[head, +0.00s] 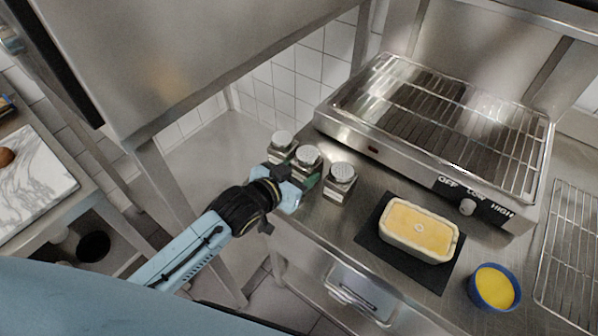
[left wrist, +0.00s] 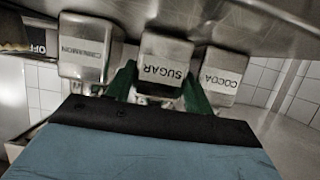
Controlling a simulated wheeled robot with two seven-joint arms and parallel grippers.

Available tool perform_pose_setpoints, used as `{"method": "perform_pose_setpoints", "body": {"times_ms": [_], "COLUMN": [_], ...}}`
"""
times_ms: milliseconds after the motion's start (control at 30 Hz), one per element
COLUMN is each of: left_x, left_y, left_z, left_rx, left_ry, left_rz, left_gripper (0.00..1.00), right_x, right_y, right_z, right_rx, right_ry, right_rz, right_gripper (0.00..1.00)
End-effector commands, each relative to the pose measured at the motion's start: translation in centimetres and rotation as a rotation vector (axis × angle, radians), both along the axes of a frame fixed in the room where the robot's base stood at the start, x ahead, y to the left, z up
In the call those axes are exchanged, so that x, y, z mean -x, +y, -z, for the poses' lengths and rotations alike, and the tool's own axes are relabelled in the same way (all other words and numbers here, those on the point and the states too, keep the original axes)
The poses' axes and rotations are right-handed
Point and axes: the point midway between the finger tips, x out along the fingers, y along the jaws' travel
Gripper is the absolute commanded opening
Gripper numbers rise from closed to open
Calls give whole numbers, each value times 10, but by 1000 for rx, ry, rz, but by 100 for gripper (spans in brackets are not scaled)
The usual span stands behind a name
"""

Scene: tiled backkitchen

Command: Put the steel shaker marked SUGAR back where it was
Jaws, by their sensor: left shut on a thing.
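The steel shaker marked SUGAR (left wrist: 165,62) is in the middle of a row of three in the left wrist view, its label upside down there. In the head view it is the middle shaker (head: 307,156). My left gripper (head: 306,180) is shut on it, with green fingers on both sides (left wrist: 160,92). Whether its base touches the counter is hidden. The shaker marked CINNAMON (left wrist: 88,48) is the right one in the head view (head: 340,181). The shaker marked COCOA (left wrist: 222,74) is the left one (head: 281,145). My right gripper is not in view.
A grill (head: 440,110) with a control knob stands behind the shakers. A loaf dish (head: 419,252) on a dark mat (head: 372,243), a blue bowl (head: 494,287) and a wire rack (head: 570,260) are to the right. The counter's front edge is close to the shakers.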

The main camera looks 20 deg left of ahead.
Motion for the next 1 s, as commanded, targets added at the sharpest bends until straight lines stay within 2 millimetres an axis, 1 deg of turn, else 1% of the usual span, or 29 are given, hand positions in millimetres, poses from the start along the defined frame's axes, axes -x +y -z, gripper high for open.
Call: {"method": "perform_pose_setpoints", "body": {"times_ms": [200, 233, 300, 567, 633, 767, 1000], "left_x": [0, 0, 0, 0, 4, 22, 67], "left_y": [0, 0, 0, 0, 2, 8, 24], "left_z": [3, 3, 3, 0, -2, -9, -29], "left_rx": [0, 0, 0, 0, -1, -1, -1], "left_ry": [-1, 0, 0, 0, 3, 3, 4], "left_rz": [0, 0, 0, 0, 0, 0, 0], "left_gripper": [26, 55, 62, 62, 62, 62, 62], "right_x": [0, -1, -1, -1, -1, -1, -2], "right_y": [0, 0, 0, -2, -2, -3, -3], "right_z": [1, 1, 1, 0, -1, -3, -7], "right_rx": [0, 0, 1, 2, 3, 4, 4], "right_ry": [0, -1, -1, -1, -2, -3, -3], "right_rz": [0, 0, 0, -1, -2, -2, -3], "right_gripper": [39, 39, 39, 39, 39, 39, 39]}}
